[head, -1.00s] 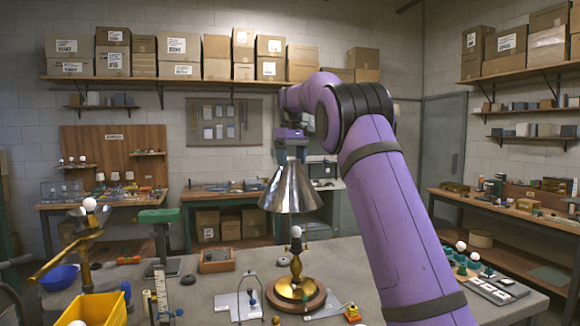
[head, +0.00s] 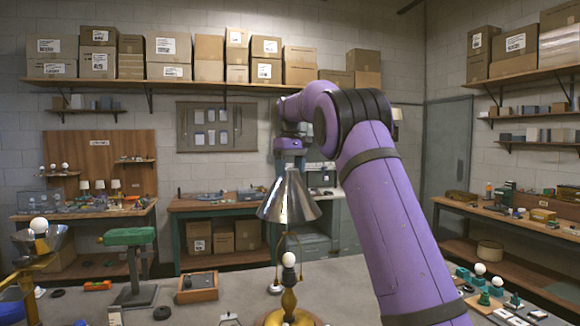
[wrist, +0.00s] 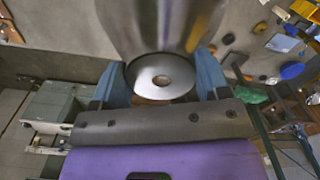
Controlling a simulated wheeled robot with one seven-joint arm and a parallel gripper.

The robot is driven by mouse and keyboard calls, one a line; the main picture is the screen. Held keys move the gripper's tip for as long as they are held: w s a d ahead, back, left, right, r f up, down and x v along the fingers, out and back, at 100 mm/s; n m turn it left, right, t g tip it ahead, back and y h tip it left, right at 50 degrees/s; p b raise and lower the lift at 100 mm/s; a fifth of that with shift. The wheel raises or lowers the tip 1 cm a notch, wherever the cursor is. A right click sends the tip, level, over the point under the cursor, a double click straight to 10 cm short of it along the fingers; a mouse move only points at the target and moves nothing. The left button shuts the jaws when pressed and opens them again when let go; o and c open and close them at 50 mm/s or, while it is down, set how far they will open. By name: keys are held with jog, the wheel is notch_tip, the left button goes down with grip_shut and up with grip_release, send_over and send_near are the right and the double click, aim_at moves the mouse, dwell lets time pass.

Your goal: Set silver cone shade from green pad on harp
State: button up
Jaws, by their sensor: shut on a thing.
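The silver cone shade (head: 290,203) hangs in the air, slightly tilted, over the brass lamp in the head view. My gripper (wrist: 163,82) is shut on the shade's narrow top; its blue fingers sit on both sides of the top ring in the wrist view, where the shade wall (wrist: 165,25) shows too. In the head view the fingers are hard to make out. The lamp (head: 289,303) carries a white bulb (head: 289,259) with a thin harp around it. The harp's top lies close under or behind the shade rim; I cannot tell which. The green pad (head: 128,237) is empty.
A wooden tray (head: 198,288) and a dark puck sit on the bench left of the lamp. A brass stand with a white bulb (head: 39,226) is at far left. Small parts with bulbs (head: 481,269) lie at right. My arm covers the bench right of the lamp.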

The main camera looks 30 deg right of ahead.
jog(key=shift+f, duration=1.9)
jog(key=shift+s+f, duration=0.1)
jog(key=shift+f, duration=0.05)
jog(key=shift+f, duration=2.05)
jog(key=shift+f, duration=1.9)
jog(key=shift+f, duration=2)
